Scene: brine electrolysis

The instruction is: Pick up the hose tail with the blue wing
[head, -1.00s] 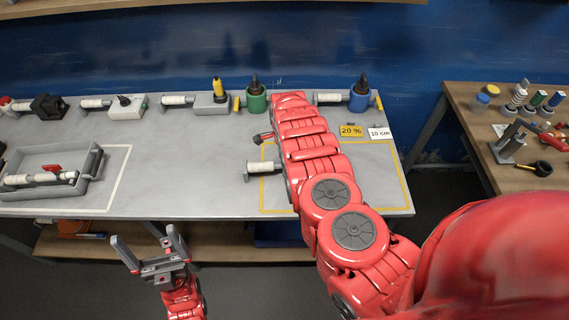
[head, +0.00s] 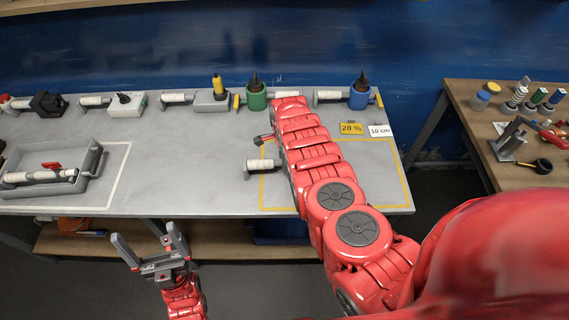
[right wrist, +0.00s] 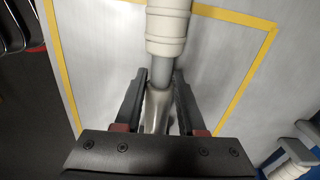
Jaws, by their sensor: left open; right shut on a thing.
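My right gripper (right wrist: 160,110) is shut on the grey shaft (right wrist: 161,72) of a piece with a white ribbed sleeve (right wrist: 167,28). In the head view my right arm hides that gripper; the white sleeve (head: 260,166) sticks out to its left, with a grey end disc, over the grey table. No blue wing is visible on this piece. My left gripper (head: 143,246) is open and empty in front of the table.
A blue pot (head: 359,97) and a green pot (head: 256,98) stand at the table's back. A yellow-outlined square (head: 386,186) lies under my right arm. A grey tray (head: 74,187) is at left. A grey stand (head: 510,143) is on the wooden table. The table's middle is clear.

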